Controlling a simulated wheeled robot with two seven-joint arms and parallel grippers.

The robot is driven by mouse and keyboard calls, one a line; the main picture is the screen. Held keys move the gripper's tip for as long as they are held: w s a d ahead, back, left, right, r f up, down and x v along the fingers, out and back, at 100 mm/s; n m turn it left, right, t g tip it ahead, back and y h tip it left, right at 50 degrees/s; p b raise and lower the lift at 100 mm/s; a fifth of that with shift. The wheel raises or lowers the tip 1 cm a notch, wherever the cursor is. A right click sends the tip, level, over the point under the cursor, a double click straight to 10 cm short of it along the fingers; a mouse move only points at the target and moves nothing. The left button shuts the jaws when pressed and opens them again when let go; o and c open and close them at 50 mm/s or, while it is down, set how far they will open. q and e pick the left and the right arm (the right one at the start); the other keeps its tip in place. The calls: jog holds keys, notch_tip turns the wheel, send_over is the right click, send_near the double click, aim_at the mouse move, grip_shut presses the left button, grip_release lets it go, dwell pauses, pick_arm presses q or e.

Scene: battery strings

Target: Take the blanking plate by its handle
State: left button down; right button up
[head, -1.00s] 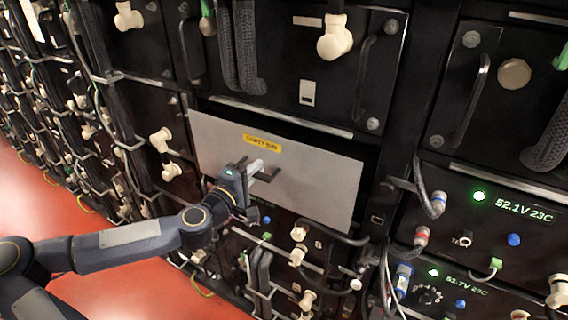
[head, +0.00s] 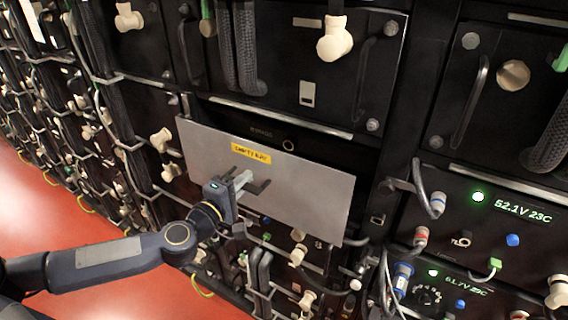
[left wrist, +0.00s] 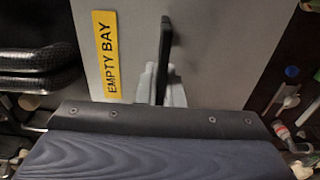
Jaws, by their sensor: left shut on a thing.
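The blanking plate (head: 310,190) is a flat grey panel with a yellow label in the head view. It stands out in front of the rack, with a dark bay opening showing above it. Its dark handle (head: 262,186) is on the plate's front below the label. My left gripper (head: 245,180) is shut on the handle. In the left wrist view the plate (left wrist: 215,45) fills the middle, with the label reading EMPTY BAY, and the dark handle (left wrist: 165,45) runs between the light fingertips (left wrist: 160,85). My right gripper is not in view.
Rack modules with dark handles (head: 378,70) and cream connectors (head: 335,40) surround the bay. Cables and connectors (head: 300,255) sit just below the plate. A lit module (head: 480,197) is at the right. The red floor (head: 90,215) at the left is clear.

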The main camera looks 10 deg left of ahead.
pick_arm(q)
jog(key=shift+v, duration=1.1)
